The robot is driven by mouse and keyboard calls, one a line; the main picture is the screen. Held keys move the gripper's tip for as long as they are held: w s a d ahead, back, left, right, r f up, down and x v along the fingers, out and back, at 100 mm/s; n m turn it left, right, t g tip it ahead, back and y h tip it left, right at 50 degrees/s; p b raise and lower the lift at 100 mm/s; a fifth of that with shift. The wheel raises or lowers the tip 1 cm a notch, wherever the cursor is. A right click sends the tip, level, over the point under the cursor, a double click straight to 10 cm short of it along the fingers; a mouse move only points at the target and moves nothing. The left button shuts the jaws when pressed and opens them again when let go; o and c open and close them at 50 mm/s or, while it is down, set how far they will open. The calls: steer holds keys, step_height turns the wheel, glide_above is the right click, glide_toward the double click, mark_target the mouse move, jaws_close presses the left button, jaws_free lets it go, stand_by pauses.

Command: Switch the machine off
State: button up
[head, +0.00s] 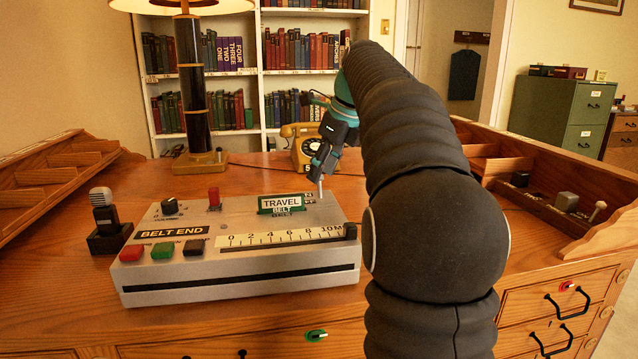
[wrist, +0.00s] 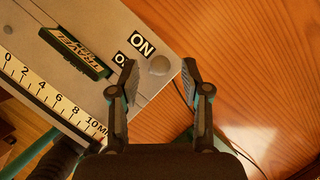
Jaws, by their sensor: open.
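The machine (head: 240,275) is a grey metal box on the desk, with a BELT END label, a TRAVEL BELT sign, and a 0 to 10 scale with a black slider. A grey toggle lever (head: 320,188) stands at its back right corner; its round tip (wrist: 159,66) shows in the wrist view beside an ON label (wrist: 142,45). A second label by it is partly hidden. I cannot tell which way the lever leans. My gripper (head: 324,170) is open above that corner. In the wrist view its fingers (wrist: 159,72) lie either side of the lever tip, apparently holding nothing.
Red (head: 132,253), green (head: 163,250) and black (head: 194,248) buttons line the machine's front left. A black knob (head: 170,206) and red switch (head: 214,197) sit behind. A microphone (head: 103,215), lamp (head: 192,90) and yellow telephone (head: 305,150) stand nearby. Bare desk lies right of the corner.

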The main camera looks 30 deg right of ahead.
mark_target(322, 201)
steer(key=shift+x, duration=1.45)
jaws_close()
steer(key=shift+t+b, duration=0.3)
steer(key=shift+b, duration=0.25)
steer(key=t+b, duration=0.1)
steer(key=b, duration=0.1)
steer(key=s+t+b, duration=0.1)
steer(key=t+b, duration=0.1)
steer(key=b, duration=0.1)
steer(key=s+t+h+b, duration=0.1)
steer(key=b, duration=0.2)
steer(key=shift+a+f+n+t, duration=0.2)
steer(key=shift+a+n+t, duration=0.1)
steer(key=shift+n+t, duration=0.1)
steer(key=t+b, duration=0.2)
steer(key=b, duration=0.1)
steer(key=shift+s+a+r+h, duration=0.1)
steer(key=shift+s+r+h, duration=0.05)
steer(key=shift+s+h, duration=0.2)
steer(key=shift+s+a+r+n+t+b, duration=0.1)
steer(key=shift+s+n+t+b, duration=0.15)
steer(key=shift+t, duration=0.3)
steer(key=shift+s+n+t+b, duration=0.15)
steer(key=shift+t+b, duration=0.1)
steer(key=shift+t, duration=0.3)
